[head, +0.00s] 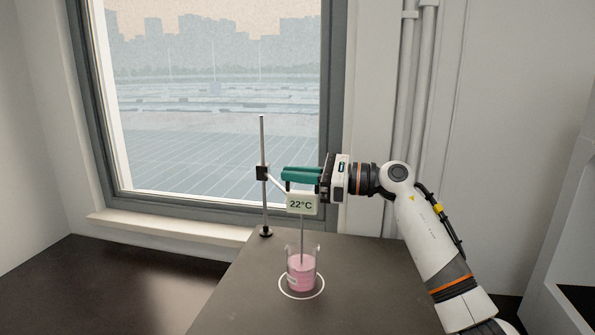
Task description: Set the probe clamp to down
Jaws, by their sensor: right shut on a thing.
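A thin metal stand rod (263,140) rises from a small dark base (266,231) on the grey table. A black probe clamp (262,172) sits around the rod, with a short arm running right. A white display (302,204) reading 22°C hangs there, and a thin probe (302,235) drops from it into a beaker of pink liquid (301,272). My right gripper (290,174), with green fingers, comes from the right and is shut at the top of the display part; the fingers hide what they grip. My left gripper is not in view.
The beaker stands inside a white ring (283,290) on the table (365,275). A large window (210,110) with a sill is behind. Pale pipes (417,90) run up the wall at the right. The table's right and front areas are clear.

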